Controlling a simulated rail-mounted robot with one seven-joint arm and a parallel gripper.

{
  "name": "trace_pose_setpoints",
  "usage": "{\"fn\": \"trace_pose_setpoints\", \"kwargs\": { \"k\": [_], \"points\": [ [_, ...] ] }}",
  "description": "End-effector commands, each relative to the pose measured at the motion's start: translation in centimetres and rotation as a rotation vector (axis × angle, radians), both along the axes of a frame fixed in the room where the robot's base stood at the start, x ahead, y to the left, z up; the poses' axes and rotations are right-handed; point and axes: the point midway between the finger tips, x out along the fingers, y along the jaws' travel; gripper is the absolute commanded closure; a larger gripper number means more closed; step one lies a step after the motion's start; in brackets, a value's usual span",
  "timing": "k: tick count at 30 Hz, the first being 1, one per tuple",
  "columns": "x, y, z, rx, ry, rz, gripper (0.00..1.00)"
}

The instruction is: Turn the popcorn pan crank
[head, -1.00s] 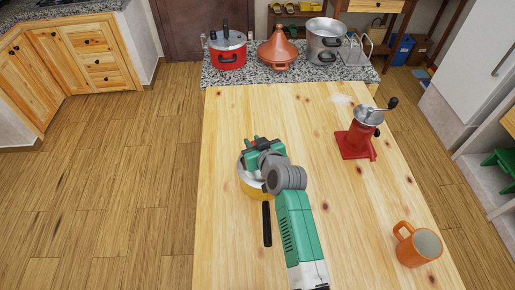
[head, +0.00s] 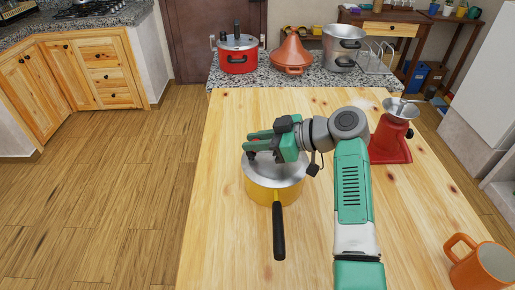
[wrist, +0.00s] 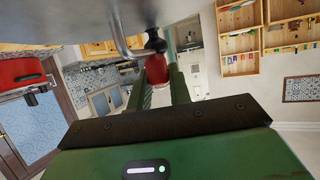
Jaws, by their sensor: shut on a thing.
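The popcorn pan (head: 262,194) is yellow with a silver lid (head: 290,168) and a long black handle pointing toward me. It stands on the wooden table. My gripper (head: 252,144) is above the left back part of the lid, its fingers lying roughly level and pointing left. In the wrist view, the crank (wrist: 121,38) is a bent metal rod with a black knob (wrist: 155,42) at the fingertips. My gripper (wrist: 158,72) is shut on the crank's end there. A red piece shows between the fingers. In the head view the gripper hides most of the crank.
A red grinder (head: 391,138) stands right of my arm, close to it. An orange mug (head: 485,266) is at the front right. A red pot (head: 238,60), a clay tagine (head: 291,54) and a steel pot (head: 342,48) stand on the granite counter behind. The table's left side is clear.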

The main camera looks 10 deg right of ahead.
Motion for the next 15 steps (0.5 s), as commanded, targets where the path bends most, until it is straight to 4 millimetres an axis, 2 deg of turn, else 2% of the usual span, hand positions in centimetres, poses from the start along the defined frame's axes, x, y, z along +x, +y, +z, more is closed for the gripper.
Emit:
{"fn": "trace_pose_setpoints", "kwargs": {
  "k": [1, 15],
  "points": [
    [-0.08, 0.10, -0.54, -0.001, 0.003, 0.029, 1.00],
    [-0.83, 0.13, -0.27, -0.001, 0.005, 0.183, 1.00]
  ]
}}
